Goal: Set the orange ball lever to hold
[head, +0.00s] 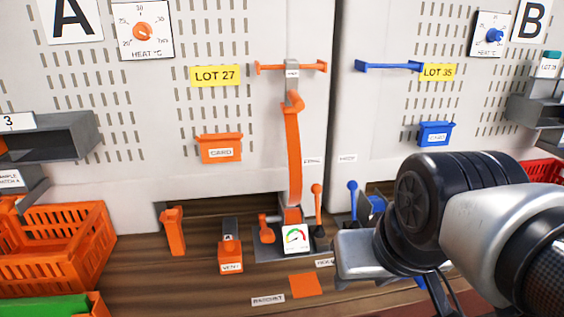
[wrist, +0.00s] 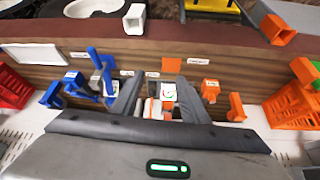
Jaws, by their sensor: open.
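An orange lever with a round ball top (head: 317,190) stands upright on a dark base beside the gauge plate in the head view. In the wrist view a thin orange piece (wrist: 149,108) shows between my fingers; I cannot tell for sure that it is this lever. A small label, seemingly reading HOLD (head: 325,262), is in front of the lever base, partly hidden by my arm. My gripper (wrist: 158,88) is open, with its two grey fingers spread apart around the area of the gauge (wrist: 168,91). In the head view its fingertips are hidden behind my wrist.
A blue lever (head: 352,197) stands close on the right. An orange basket (head: 55,245) is far left.

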